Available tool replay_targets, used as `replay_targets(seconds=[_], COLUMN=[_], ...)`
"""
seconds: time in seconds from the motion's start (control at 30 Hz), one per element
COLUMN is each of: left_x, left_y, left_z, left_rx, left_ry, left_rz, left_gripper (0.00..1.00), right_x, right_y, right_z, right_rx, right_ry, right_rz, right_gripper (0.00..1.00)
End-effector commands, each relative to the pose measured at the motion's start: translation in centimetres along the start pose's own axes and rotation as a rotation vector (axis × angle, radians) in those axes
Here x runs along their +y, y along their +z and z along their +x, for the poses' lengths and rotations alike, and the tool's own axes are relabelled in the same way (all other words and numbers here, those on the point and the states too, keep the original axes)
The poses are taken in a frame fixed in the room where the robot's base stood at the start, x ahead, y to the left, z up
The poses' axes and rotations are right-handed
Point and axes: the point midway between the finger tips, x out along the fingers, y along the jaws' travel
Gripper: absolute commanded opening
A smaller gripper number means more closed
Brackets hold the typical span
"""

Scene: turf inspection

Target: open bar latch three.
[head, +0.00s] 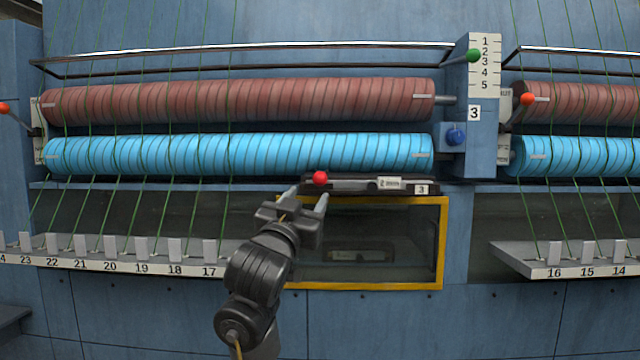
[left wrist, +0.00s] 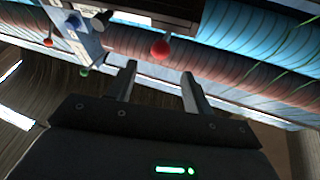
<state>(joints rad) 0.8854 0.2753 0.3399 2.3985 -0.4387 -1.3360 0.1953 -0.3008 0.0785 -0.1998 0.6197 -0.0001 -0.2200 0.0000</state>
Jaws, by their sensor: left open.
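The bar latch (head: 352,187) is a dark flat bar along the top of a yellow-framed window, with a small label 3 at its right end. A red ball knob (head: 320,178) stands at its left end. The knob also shows in the left wrist view (left wrist: 161,48), just beyond and between the fingertips. My left gripper (head: 307,198) is open and empty, just below and left of the knob. No contact with the knob can be made out. My right gripper is in neither view.
The yellow-framed window (head: 443,245) is below the latch. A blue roller (head: 240,153) and a brown roller (head: 240,100) run above it, with green threads at left. A post (head: 480,150) with a blue knob stands right. Numbered ledges (head: 130,265) flank the window.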

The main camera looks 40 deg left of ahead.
Motion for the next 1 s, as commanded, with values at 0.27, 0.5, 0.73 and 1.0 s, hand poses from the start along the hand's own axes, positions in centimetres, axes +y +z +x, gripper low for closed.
replay_targets(seconds=[0.27,0.5,0.73,1.0], left_x=[0.0,-0.2,-0.2,-0.2], left_y=[0.3,0.2,0.0,0.1], left_z=[2.3,5.1,8.2,9.6], left_rx=[0.005,-0.004,-0.005,-0.003], left_ry=[0.001,-0.003,-0.002,-0.003], left_rz=[0.009,0.006,0.001,0.001], left_gripper=[0.51,0.51,0.51,0.51], right_x=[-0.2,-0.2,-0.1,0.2], right_y=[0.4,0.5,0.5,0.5], right_z=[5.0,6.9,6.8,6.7], right_rx=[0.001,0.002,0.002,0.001], right_ry=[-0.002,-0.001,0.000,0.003], right_rz=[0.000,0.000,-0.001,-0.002], right_gripper=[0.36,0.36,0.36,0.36])
